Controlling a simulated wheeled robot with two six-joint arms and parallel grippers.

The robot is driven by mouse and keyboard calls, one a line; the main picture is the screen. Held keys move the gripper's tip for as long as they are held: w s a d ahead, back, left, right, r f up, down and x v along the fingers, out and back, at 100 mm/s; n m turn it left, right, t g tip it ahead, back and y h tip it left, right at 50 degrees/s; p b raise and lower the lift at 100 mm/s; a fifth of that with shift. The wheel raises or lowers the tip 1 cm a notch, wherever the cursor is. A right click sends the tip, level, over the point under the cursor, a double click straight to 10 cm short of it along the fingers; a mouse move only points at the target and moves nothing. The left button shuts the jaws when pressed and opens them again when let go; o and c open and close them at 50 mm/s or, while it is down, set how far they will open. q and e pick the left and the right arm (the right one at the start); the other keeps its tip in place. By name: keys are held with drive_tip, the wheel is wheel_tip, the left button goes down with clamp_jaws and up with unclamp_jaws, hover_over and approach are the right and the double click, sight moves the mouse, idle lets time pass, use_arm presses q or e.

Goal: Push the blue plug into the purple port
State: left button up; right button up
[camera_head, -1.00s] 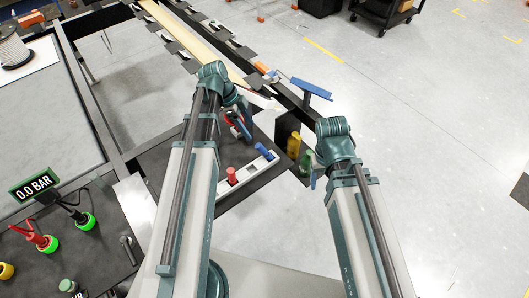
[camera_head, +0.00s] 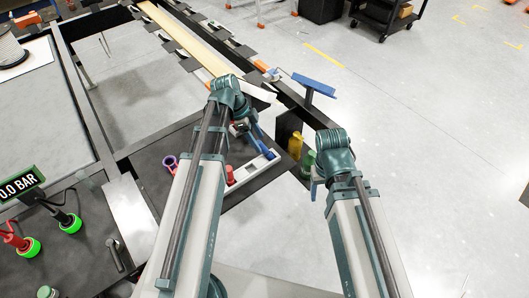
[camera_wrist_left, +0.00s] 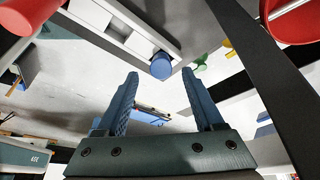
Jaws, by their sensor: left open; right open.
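The blue plug (camera_head: 265,149) stands in a white rail (camera_head: 248,171) on the dark deck. In the left wrist view the blue plug (camera_wrist_left: 161,66) shows just beyond my fingertips, roughly centred between them. My left gripper (camera_head: 250,130) is open above and beside the blue plug, with nothing between its fingers; its two blue fingers spread apart in the wrist view (camera_wrist_left: 161,80). A purple ring (camera_head: 170,161), which looks like the purple port, lies on the deck left of my left arm. My right gripper (camera_head: 316,183) is open and empty, off the deck's right side.
A red plug (camera_head: 230,175) stands in the same rail, partly behind my left arm. Yellow (camera_head: 295,145) and green (camera_head: 308,163) parts are at the deck's right edge. A pressure display (camera_head: 20,184) and green-ringed connectors (camera_head: 70,223) are at the left.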

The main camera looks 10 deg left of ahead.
sight(262, 147)
use_arm(q)
drive_tip(key=b+x, duration=0.4)
drive_tip(key=x, duration=0.1)
drive_tip(key=shift+w+a+f+b, duration=0.1)
drive_tip(key=shift+a+f+b, duration=0.2)
drive_tip(key=shift+b, duration=0.1)
drive_tip(key=shift+r, duration=0.2)
clamp_jaws()
